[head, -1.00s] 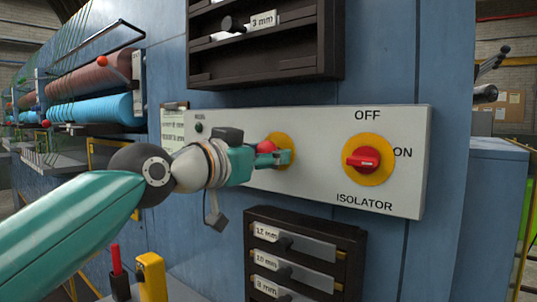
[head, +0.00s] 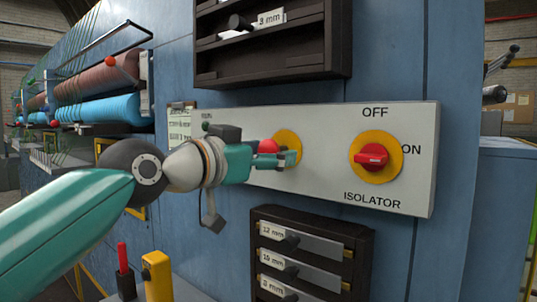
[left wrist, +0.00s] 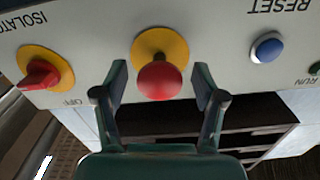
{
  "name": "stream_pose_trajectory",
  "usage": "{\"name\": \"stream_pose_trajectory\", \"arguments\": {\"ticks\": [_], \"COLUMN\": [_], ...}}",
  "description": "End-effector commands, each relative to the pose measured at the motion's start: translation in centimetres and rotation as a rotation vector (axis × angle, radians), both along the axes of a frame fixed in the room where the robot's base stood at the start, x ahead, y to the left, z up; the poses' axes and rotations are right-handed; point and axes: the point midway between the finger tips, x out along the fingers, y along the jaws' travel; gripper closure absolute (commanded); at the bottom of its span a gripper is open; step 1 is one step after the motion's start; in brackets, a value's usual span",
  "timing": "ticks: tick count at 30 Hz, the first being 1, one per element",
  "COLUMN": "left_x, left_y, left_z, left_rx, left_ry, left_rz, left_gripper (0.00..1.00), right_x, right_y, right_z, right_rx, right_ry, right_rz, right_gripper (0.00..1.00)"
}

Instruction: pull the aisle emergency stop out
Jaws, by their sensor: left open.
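The aisle emergency stop is a red mushroom button (head: 268,146) on a yellow round plate (head: 288,141), on a pale control panel. In the left wrist view the red button (left wrist: 159,81) sits between the two fingers, with a visible gap on each side. My left gripper (head: 286,158) is open at the button, its fingers reaching toward the panel. It also shows in the left wrist view (left wrist: 159,97). In the head view the fingers partly hide the yellow plate. My right gripper is not in view.
A red isolator switch (head: 371,157) on a yellow disc is to the right. A blue reset button (left wrist: 267,48) shows in the left wrist view. A dark rack (head: 270,45) is above the panel and a drawer rack (head: 308,215) below it.

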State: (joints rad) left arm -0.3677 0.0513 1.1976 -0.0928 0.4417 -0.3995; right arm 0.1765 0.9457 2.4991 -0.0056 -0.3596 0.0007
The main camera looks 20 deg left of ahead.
Motion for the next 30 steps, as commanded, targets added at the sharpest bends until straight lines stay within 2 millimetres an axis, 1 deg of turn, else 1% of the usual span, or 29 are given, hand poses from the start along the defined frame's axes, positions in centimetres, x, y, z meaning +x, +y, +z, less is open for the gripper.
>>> {"name": "stream_pose_trajectory", "arguments": {"ticks": [5,8,15,18,21,25,30], "left_x": [-1.4,-2.9,-7.5,-9.1,-10.2,-11.0,-11.2], "left_y": [0.5,1.0,2.7,3.3,3.7,3.9,4.0], "left_z": [0.1,0.1,0.1,0.0,0.0,-0.1,-0.1], "left_rx": [-0.001,-0.001,-0.001,-0.001,0.000,0.000,0.000], "left_ry": [-0.003,-0.003,-0.003,-0.002,0.000,0.001,0.001], "left_rz": [0.000,0.000,0.000,0.000,-0.001,-0.001,-0.002], "left_gripper": [0.30,0.30,0.30,0.30,0.30,0.30,0.30], "right_x": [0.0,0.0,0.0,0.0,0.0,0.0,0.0], "right_y": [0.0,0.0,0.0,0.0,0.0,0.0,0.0], "right_z": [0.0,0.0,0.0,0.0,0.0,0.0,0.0], "right_rx": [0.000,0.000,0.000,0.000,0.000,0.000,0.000], "right_ry": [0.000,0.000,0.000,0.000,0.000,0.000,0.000], "right_rz": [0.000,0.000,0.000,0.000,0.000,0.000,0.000], "right_gripper": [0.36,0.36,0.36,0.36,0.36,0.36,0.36]}}
